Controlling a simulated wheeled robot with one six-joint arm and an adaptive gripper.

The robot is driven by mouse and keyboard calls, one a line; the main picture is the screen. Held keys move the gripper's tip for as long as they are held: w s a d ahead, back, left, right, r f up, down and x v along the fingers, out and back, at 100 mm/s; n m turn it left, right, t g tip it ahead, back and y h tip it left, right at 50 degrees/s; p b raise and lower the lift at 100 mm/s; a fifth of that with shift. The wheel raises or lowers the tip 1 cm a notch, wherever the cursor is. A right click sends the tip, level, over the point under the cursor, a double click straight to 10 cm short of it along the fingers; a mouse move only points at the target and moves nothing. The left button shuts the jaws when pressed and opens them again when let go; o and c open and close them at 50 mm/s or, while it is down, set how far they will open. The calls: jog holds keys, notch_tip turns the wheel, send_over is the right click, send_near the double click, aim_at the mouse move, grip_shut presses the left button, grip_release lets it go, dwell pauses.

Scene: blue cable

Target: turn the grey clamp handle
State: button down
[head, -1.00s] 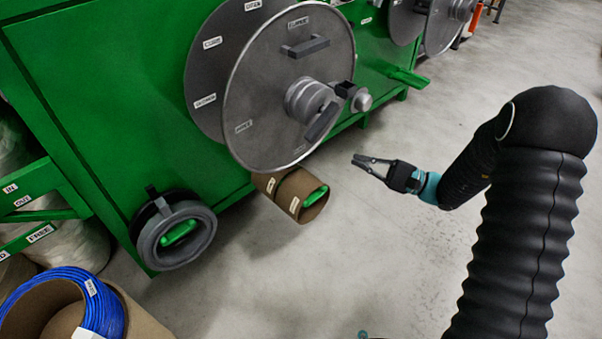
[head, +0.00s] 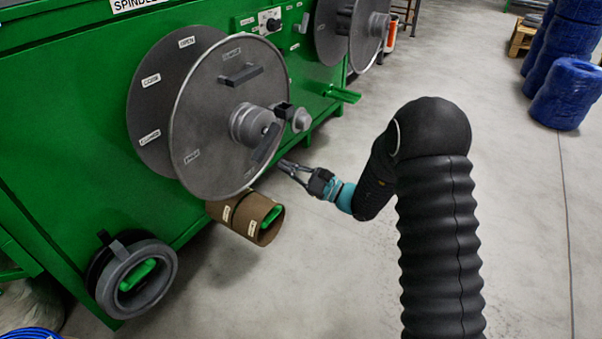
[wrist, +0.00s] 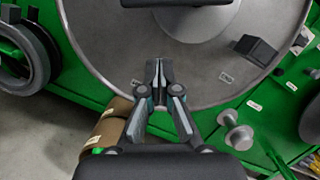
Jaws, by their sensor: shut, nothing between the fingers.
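A large grey disc (head: 205,142) stands upright on the green machine, with a round hub (head: 248,124) at its middle. The dark grey clamp handle (head: 266,143) is a bar on the front of the hub, slanting down to the left. In the wrist view a dark bar (wrist: 180,3), likely this handle, is cut off by the top edge in front of the hub (wrist: 197,20). My gripper (head: 284,163) is just below and right of the handle, apart from it. In the wrist view my gripper (wrist: 158,65) is shut and empty before the disc's lower part.
A dark block handle (head: 241,75) sticks out of the disc above the hub. A grey knob (head: 301,120) is right of the disc. Cardboard tubes (head: 248,218) and a grey ring (head: 137,279) are below. Blue cable coils (head: 566,92) stand far right.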

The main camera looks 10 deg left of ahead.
aim_at(266, 143)
jog(key=shift+s+a+r, duration=0.2)
jog(key=shift+a+r, duration=0.25)
jog(key=shift+r, duration=0.2)
jog(key=shift+s+a+r, duration=0.25)
jog(key=shift+a+r, duration=0.2)
jog(key=shift+r, duration=0.2)
jog(key=shift+s+a+r, duration=0.2)
jog(key=shift+a+r, duration=0.25)
jog(key=shift+r, duration=0.2)
